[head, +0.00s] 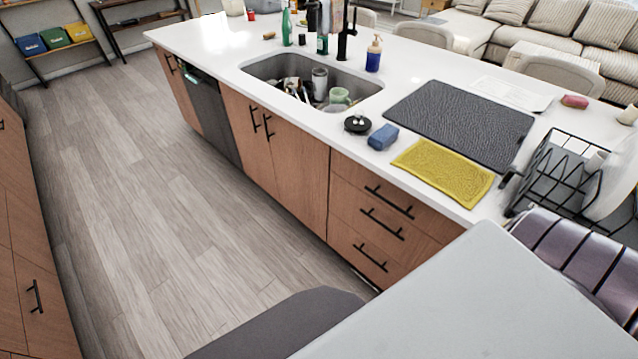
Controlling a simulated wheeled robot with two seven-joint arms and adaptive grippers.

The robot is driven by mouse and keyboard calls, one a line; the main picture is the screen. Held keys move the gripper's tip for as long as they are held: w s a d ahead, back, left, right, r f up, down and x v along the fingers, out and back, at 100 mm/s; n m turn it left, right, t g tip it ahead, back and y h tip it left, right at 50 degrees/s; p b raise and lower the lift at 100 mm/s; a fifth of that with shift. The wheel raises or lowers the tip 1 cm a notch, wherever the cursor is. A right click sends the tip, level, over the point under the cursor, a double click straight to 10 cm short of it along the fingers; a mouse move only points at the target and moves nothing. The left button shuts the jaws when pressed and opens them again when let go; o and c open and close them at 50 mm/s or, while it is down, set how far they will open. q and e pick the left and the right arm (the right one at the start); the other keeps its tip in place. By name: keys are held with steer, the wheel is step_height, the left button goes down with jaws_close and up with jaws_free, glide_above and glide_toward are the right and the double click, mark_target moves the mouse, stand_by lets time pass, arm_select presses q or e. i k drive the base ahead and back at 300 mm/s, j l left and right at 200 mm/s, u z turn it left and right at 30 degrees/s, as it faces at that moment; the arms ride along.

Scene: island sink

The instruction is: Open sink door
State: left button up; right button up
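The sink cabinet under the counter has two wooden doors, a left door (244,135) and a right door (299,178). Both look shut. Each has a black vertical handle, the left handle (254,118) and the right handle (268,126), side by side near the seam between the doors. The sink (290,70) above them holds several dishes, among them a green mug (339,96) and a grey cup (320,78). Neither of my grippers shows in the head view.
Right of the doors is a stack of drawers (370,236) with black handles. Left of them is a dark dishwasher front (212,115). The wooden floor (170,210) before the island is clear. A cabinet (30,250) stands at the left edge. A dish rack (560,175) is on the counter.

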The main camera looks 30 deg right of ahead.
mark_target(302, 161)
steer(key=z, duration=0.8)
